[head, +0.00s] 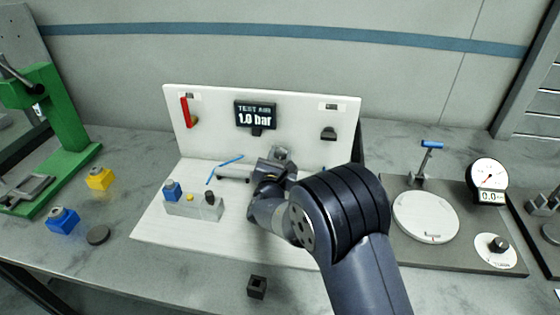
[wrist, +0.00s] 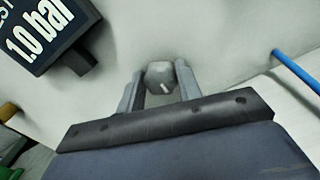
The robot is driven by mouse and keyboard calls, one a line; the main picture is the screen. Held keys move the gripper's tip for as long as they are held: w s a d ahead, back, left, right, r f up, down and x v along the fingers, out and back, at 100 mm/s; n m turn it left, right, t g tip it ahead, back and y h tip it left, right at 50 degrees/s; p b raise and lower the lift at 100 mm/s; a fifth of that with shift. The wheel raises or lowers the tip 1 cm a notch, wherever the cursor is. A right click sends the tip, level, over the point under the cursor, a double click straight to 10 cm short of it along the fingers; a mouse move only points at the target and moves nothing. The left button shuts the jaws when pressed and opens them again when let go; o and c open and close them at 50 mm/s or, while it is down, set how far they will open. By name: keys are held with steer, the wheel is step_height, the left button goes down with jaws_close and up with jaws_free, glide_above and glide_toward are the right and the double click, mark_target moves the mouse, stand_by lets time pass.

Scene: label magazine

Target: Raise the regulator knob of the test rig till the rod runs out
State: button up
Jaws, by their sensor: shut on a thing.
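The regulator knob (wrist: 160,76) is a grey faceted knob with a white mark, on the white back panel of the test rig (head: 215,115). My gripper (wrist: 160,88) is shut on it, with one finger on each side. In the head view my gripper (head: 279,163) is low at the panel, and my own arm hides much of it. The dark display (head: 256,114) reads "TEST AIR 1.0 bar"; it also shows in the wrist view (wrist: 40,32). A grey cylinder (head: 234,173) lies left of my gripper. I cannot make out how far its rod is out.
A red lever (head: 185,112) is on the panel's left. Blue tubes run near the cylinder. A grey block (head: 194,208) with coloured valves stands on the rig base. A green press (head: 60,130) stands left, and a dial gauge (head: 487,175) right. A small dark block (head: 257,287) lies in front.

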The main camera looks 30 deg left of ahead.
steer(key=shift+f+m+b, duration=0.25)
steer(key=shift+m+b, duration=0.65)
steer(key=shift+b, duration=1)
steer(key=shift+r, duration=0.1)
steer(key=shift+r+m+b, duration=0.15)
steer(key=shift+m+b, duration=0.15)
steer(key=shift+b, duration=0.05)
steer(key=o, duration=1)
steer(key=shift+c, duration=0.2)
steer(key=shift+s, duration=0.1)
steer(key=b+v, duration=0.1)
steer(key=v, duration=0.6)
steer(key=shift+s+d, duration=0.1)
steer(key=shift+s, duration=0.05)
